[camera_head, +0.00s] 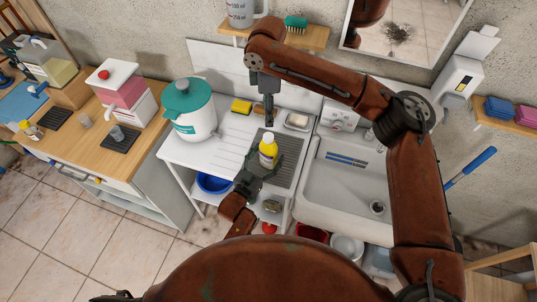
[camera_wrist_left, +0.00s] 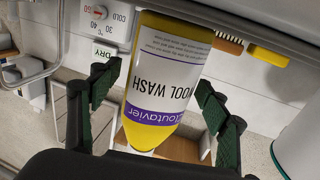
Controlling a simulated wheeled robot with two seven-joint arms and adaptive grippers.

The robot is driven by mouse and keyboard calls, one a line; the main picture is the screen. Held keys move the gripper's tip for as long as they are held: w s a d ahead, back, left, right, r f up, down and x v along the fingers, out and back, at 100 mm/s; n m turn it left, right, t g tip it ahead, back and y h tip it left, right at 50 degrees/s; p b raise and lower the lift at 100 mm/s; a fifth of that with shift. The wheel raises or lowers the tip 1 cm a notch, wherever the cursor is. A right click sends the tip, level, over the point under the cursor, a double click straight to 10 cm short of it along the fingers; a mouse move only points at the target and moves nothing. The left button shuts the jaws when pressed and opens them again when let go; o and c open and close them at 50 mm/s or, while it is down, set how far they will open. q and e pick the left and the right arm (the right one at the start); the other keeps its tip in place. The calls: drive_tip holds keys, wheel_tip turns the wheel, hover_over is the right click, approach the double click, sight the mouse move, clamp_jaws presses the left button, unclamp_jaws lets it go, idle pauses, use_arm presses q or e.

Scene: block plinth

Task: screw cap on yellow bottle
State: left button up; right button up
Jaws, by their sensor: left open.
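The yellow bottle (camera_head: 268,152) stands upright by the sink, with a pale top that I cannot tell as cap or bare neck. In the left wrist view, the bottle (camera_wrist_left: 165,75) appears upside down, with a white and purple wool wash label. My left gripper (camera_head: 264,168) is open, with its fingers on either side of the bottle; they also show in the left wrist view (camera_wrist_left: 155,82). My right gripper (camera_head: 268,116) points down just above the bottle's top. Its fingers are too small to tell open from shut, or whether they hold a cap.
A white container with a teal lid (camera_head: 189,105) and a yellow sponge (camera_head: 241,106) stand left of the bottle. A soap dish (camera_head: 298,121) lies behind it. The sink (camera_head: 340,205) is to the right. A wooden shelf (camera_head: 313,38) hangs above on the wall.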

use_arm(q)
drive_tip(key=v, duration=1.1)
drive_tip(key=shift+s+a, duration=0.1)
